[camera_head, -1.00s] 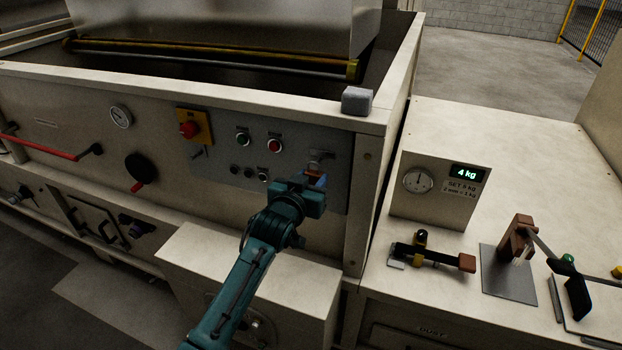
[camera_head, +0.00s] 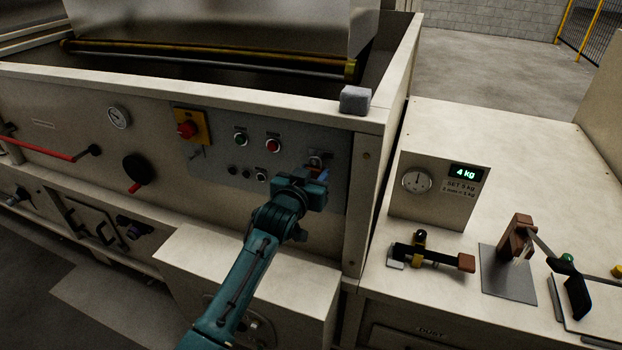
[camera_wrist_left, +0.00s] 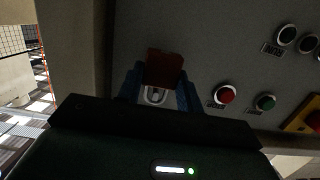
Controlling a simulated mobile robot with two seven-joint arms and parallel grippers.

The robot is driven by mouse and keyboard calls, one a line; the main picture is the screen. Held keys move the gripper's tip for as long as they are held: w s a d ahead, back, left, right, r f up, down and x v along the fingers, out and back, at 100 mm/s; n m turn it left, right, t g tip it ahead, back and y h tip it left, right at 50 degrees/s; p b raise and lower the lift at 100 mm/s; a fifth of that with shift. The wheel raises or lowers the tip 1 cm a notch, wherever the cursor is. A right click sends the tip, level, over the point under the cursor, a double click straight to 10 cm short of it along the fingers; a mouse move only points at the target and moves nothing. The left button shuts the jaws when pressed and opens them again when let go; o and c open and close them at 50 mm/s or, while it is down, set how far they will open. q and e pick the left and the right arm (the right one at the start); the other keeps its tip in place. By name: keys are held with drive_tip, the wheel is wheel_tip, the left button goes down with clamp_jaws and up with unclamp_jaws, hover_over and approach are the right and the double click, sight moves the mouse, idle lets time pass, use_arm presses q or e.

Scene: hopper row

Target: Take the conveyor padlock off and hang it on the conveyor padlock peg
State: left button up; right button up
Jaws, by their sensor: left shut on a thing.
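My left gripper (camera_head: 318,173) is at the right end of the grey control panel, its fingers hiding part of what they hold. In the left wrist view its blue fingers (camera_wrist_left: 160,92) are shut on the conveyor padlock, which has a dark red body (camera_wrist_left: 163,68) and a pale U-shaped shackle (camera_wrist_left: 155,95). I cannot make out the padlock peg. My right gripper is not in view.
Green (camera_head: 240,139) and red (camera_head: 273,145) buttons and a red emergency stop (camera_head: 187,129) are left of the gripper. A grey block (camera_head: 355,99) sits on the hopper rim above. A gauge box (camera_head: 440,188) and levers stand on the right bench.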

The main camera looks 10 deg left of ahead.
use_arm(q)
drive_tip(key=shift+w+d, duration=0.1)
drive_tip(key=shift+w, duration=0.4)
drive_tip(key=shift+f, duration=0.1)
drive_tip(key=shift+f, duration=0.25)
idle(0.8)
drive_tip(key=o, duration=1.1)
drive_tip(key=b+v, duration=0.1)
drive_tip(key=v, duration=1.2)
drive_tip(key=shift+s, duration=0.1)
